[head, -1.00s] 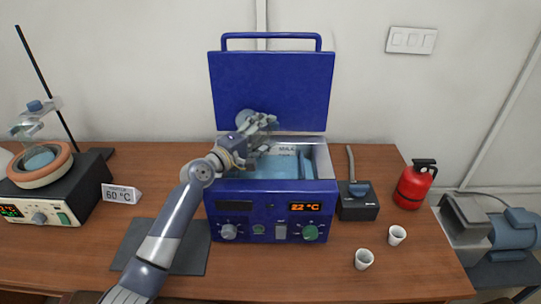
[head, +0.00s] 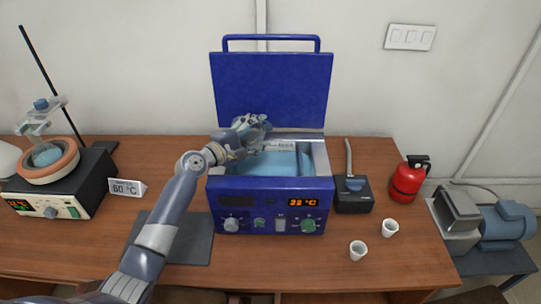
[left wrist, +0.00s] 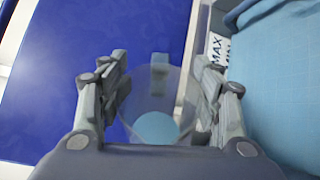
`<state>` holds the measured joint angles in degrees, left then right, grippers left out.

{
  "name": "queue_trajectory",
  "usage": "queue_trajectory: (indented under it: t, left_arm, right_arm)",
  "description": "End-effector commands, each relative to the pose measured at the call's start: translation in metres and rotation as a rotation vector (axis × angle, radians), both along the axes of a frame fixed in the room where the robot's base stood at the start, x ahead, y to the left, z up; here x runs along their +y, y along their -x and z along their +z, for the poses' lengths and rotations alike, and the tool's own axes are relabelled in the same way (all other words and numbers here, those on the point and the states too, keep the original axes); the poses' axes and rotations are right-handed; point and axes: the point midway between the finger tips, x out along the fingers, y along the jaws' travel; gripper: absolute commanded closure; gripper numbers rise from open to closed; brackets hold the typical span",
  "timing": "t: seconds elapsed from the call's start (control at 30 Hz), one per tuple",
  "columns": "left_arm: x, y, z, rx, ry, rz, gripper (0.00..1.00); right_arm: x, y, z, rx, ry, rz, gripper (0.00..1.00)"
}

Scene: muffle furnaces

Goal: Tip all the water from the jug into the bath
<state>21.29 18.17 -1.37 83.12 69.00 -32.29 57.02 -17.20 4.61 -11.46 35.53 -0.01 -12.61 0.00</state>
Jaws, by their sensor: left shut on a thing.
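My left gripper (head: 254,132) is over the back left part of the open blue bath (head: 270,187). It is shut on a clear jug, whose see-through wall (left wrist: 160,92) shows between the fingers in the left wrist view. A light blue disc of water (left wrist: 157,127) shows inside the jug. In the head view the fingers mostly hide the jug, so its exact tilt is hard to tell. Light blue water (head: 255,165) fills the bath, and a MAX label (left wrist: 215,50) is on its inner wall. My right gripper is not in view.
The bath's raised blue lid (head: 272,90) stands behind the gripper. A flask heater (head: 55,195) and a 60 °C sign (head: 126,187) are to the left.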

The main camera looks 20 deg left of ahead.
Motion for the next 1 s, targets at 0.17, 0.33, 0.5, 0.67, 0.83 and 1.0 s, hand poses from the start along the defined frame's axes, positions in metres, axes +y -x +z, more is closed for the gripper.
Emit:
queue_trajectory:
  t: [0.17,0.33,0.5,0.67,0.83,1.0]
  left_arm:
    - [0.003,-0.003,0.012,0.047,0.049,0.002,0.96]
    - [0.005,-0.005,0.016,0.100,0.101,0.002,0.96]
    - [0.008,-0.007,0.020,0.155,0.156,0.001,0.96]
    - [0.010,-0.010,0.024,0.208,0.207,0.001,0.96]
    - [0.011,-0.011,0.022,0.238,0.238,0.001,0.96]
    - [0.011,-0.011,0.021,0.239,0.240,0.001,0.96]
  right_arm:
    - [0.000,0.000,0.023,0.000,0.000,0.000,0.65]
    - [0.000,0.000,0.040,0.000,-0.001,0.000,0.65]
    - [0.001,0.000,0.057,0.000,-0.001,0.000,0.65]
    - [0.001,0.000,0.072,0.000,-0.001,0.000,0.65]
    - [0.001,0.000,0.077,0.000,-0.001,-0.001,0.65]
    - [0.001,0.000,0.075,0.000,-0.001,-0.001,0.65]
